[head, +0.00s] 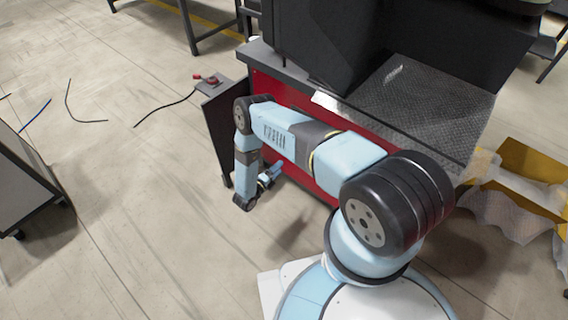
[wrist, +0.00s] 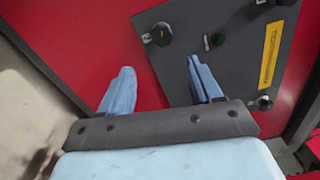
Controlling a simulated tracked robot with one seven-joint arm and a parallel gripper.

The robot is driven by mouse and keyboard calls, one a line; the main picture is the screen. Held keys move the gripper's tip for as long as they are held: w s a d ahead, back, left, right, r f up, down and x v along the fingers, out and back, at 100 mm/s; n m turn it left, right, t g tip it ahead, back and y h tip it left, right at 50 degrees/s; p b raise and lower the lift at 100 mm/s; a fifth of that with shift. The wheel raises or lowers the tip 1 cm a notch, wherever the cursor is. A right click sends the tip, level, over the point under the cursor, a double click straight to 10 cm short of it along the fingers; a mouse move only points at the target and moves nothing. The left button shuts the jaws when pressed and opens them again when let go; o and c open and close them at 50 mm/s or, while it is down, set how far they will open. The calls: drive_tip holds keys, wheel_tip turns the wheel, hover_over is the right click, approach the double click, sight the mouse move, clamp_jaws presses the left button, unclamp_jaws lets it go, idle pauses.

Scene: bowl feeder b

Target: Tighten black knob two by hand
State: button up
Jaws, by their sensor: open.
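In the wrist view a dark panel (wrist: 238,62) is set on a red cabinet face. It carries a black knob (wrist: 160,34) at its upper left, another black knob (wrist: 264,102) at its lower right, and a dark part cut off at the top edge. I cannot tell which is knob two. My gripper (wrist: 160,66) is open and empty, its blue fingers spread wide. The upper-left knob shows beyond the gap between the fingertips, apart from them. In the head view my gripper (head: 270,176) is low beside the red cabinet (head: 322,176); the knobs are hidden there.
Yellow crates (head: 530,165) stand right.

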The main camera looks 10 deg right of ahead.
drive_tip(key=shift+v, duration=1.35)
